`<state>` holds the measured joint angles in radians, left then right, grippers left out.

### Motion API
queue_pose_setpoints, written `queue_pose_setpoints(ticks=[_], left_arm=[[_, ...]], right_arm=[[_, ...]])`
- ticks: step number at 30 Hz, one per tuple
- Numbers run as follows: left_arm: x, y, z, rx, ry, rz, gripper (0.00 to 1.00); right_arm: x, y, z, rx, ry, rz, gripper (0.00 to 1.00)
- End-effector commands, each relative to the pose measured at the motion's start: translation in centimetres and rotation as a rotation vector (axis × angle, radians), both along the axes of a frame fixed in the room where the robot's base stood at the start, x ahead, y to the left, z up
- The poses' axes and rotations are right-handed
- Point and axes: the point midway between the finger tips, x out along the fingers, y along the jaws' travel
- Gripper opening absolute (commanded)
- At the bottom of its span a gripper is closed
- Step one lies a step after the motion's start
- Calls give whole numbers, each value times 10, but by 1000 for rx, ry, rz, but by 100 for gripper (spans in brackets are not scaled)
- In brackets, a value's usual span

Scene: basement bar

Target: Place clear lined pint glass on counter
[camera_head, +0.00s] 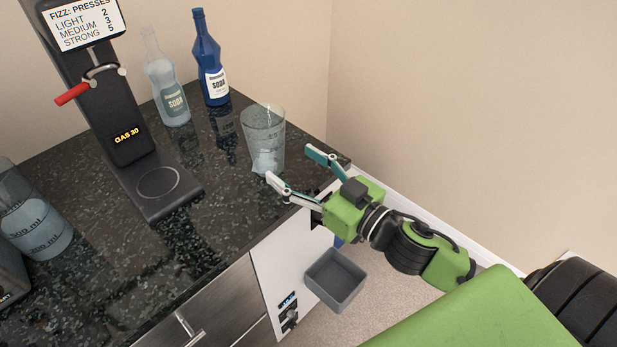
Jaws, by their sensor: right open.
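A clear lined pint glass (264,136) stands upright on the dark speckled counter (215,235), close to its right corner. Something pale shows at its bottom, but I cannot tell what. My right gripper (290,166) comes in from the right, green with pale fingertips. It is open, with its fingers spread just to the right of and in front of the glass. The near fingertip overlaps the foot of the glass in the picture; I cannot tell if it touches. My left gripper does not show.
A soda machine (128,145) with a red lever stands left of the glass. A clear bottle (167,85) and a blue soda bottle (210,65) stand behind. A measuring jug (32,225) is at the left edge. A grey bin (335,280) hangs below the counter edge.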

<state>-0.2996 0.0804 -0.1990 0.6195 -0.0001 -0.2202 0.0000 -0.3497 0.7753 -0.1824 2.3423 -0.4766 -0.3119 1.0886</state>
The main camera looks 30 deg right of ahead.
Motion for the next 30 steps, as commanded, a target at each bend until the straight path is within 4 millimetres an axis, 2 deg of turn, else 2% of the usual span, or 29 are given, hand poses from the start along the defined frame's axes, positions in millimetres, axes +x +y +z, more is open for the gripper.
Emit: queue_pose_setpoints(ticks=[3,9,27,30], left_arm=[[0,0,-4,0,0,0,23],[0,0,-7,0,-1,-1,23],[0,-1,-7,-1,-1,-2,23],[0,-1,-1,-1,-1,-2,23]], right_arm=[[-14,-5,-2,2,3,0,64],[-27,-9,0,2,1,1,64],[-30,-11,0,0,0,1,64],[-30,-11,6,0,-1,1,64]])
